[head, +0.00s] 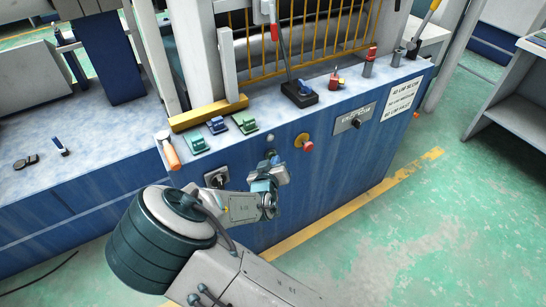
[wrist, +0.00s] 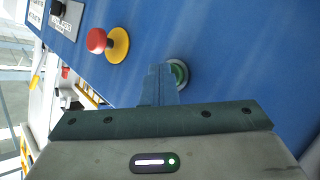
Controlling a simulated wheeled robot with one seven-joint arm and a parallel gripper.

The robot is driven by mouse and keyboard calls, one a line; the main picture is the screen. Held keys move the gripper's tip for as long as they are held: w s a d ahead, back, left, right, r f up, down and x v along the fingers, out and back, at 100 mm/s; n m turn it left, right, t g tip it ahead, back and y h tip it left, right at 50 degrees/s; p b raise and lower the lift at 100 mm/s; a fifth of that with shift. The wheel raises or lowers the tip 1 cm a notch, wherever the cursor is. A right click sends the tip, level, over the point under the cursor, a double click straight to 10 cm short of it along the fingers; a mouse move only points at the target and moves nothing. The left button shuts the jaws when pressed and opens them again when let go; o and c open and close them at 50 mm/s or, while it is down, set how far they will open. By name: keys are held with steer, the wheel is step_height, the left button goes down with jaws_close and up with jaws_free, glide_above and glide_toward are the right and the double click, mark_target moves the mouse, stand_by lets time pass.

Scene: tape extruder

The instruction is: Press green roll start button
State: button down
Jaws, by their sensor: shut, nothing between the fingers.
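The green button (wrist: 182,74), set in a round metal ring, is on the blue front panel in the wrist view. My gripper (wrist: 160,72) is shut and empty, its fingertips beside the button and covering part of its left side. Whether they touch it or the panel cannot be told. In the head view my gripper (head: 271,161) is close to the blue panel, left of and a little below the red mushroom button. The green face of the button cannot be made out there.
The red mushroom button (head: 307,146) on a yellow base is nearby; it also shows in the wrist view (wrist: 97,40). A black rotary switch (head: 217,178) is left of my gripper. Green and blue clamps (head: 218,126) sit on the top. Green floor is free to the right.

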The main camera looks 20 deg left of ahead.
steer(key=shift+w+a+r, duration=0.15)
steer(key=shift+w+a, duration=0.1)
steer(key=shift+a, duration=0.15)
stand_by(0.7)
steer(key=shift+s, duration=0.1)
steer(key=shift+s+d, duration=0.6)
steer(key=shift+d, duration=0.2)
steer(key=shift+s+d, duration=1.65)
steer(key=shift+d, duration=0.3)
